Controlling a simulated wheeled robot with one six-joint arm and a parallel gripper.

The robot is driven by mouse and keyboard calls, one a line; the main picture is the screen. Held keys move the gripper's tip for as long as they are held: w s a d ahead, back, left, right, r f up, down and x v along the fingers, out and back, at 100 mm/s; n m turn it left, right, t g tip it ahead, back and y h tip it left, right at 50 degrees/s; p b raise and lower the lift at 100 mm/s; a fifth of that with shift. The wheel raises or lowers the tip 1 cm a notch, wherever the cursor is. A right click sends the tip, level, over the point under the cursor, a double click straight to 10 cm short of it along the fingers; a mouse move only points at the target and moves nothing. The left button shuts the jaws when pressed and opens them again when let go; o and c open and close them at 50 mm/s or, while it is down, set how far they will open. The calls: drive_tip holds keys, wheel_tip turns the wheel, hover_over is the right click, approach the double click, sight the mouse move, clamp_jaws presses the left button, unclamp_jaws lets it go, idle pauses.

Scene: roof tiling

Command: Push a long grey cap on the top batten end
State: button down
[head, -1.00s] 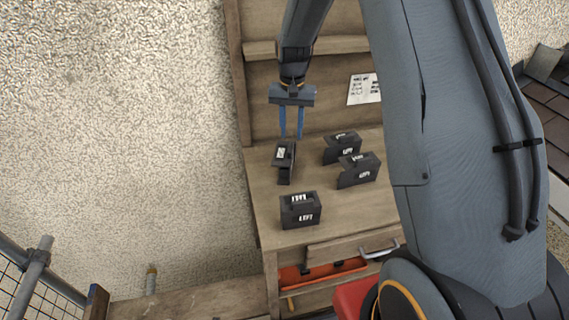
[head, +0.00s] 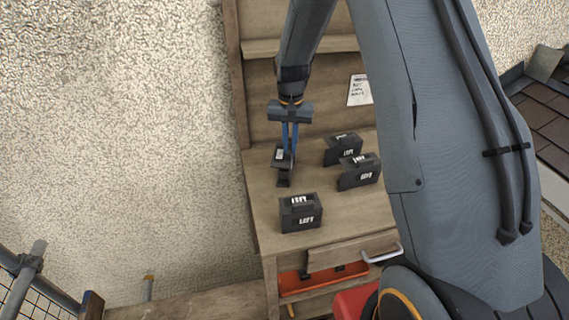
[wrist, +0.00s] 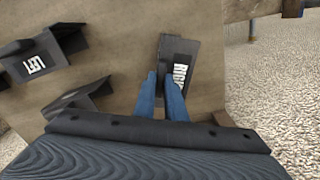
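A dark grey cap (head: 283,179) stands at the back left of the wooden bench. In the wrist view this cap (wrist: 204,62) carries a white label that seems to read RIGHT. My gripper (head: 288,150) points down at it. Its two blue fingers (wrist: 163,80) have closed to a narrow gap at the cap's upper part and appear to grip it; the exact contact is partly hidden. The cap still rests on the bench. I see no batten end clearly.
The bench top (head: 262,205) has a drawer with an orange tray (head: 322,281) below it. A paper note (head: 359,90) hangs on the back board. Dark roof tiles (head: 546,115) show at the far right.

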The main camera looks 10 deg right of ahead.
idle(0.3)
drive_tip(key=shift+r+p, duration=1.45)
drive_tip(key=shift+r, duration=1.05)
